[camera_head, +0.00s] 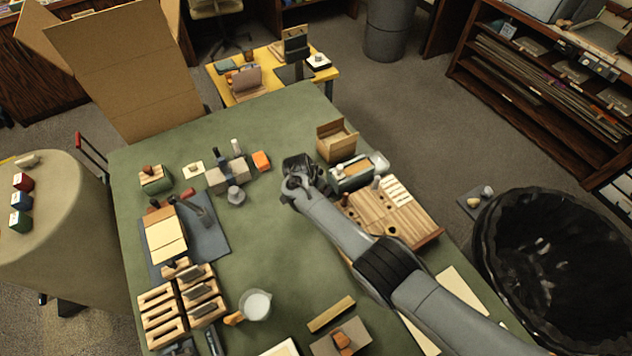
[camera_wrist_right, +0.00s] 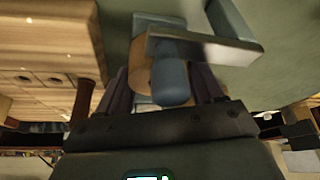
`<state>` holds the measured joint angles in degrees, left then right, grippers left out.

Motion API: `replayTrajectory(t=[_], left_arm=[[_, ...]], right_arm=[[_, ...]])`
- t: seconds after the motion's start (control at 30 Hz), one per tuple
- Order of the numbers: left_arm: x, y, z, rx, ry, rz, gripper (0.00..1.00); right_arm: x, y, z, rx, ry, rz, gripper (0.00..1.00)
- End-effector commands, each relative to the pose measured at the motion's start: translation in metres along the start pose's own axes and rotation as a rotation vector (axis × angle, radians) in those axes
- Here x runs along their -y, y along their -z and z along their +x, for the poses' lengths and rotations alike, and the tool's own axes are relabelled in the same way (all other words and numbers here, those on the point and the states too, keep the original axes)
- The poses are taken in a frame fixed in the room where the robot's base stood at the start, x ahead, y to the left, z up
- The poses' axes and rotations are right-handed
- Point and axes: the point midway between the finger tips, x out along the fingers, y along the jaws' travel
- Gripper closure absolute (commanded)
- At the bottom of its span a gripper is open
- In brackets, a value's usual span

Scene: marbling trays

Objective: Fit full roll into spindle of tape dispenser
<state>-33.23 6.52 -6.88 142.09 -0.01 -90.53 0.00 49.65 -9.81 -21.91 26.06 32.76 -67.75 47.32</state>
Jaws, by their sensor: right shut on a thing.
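My right gripper (camera_head: 298,182) is over the green table, just left of a grey-green box-like holder with tan contents (camera_head: 352,173). In the right wrist view, its dark fingers (camera_wrist_right: 162,90) are shut around a tan, rounded piece (camera_wrist_right: 140,78), which may be the roll. A blue-grey rounded part (camera_wrist_right: 172,82) and a grey angular bracket (camera_wrist_right: 205,46) cover much of it. I cannot tell whether these belong to the tape dispenser, or whether the tan piece sits on a spindle. My left gripper is not in view.
An open cardboard box (camera_head: 336,140) stands behind. Grey blocks (camera_head: 230,175) and an orange block (camera_head: 261,161) are to the left. The table's middle is clear beyond a white-filled cup (camera_head: 257,304).

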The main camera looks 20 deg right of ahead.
Motion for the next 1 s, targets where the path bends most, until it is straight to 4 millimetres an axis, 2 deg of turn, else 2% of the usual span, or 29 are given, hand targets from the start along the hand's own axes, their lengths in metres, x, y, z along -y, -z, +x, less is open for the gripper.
replayTrajectory(t=[0.17, 0.97, 1.0], left_arm=[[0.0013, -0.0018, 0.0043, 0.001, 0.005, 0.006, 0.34], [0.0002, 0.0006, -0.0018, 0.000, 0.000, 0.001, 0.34], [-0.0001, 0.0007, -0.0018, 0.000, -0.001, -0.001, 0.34]], right_arm=[[0.0000, -0.0018, 0.0042, 0.000, 0.000, 0.000, 0.65], [-0.0004, 0.0003, -0.0011, 0.000, -0.001, -0.001, 0.65], [-0.0003, 0.0004, -0.0013, 0.000, -0.001, -0.001, 0.28]])
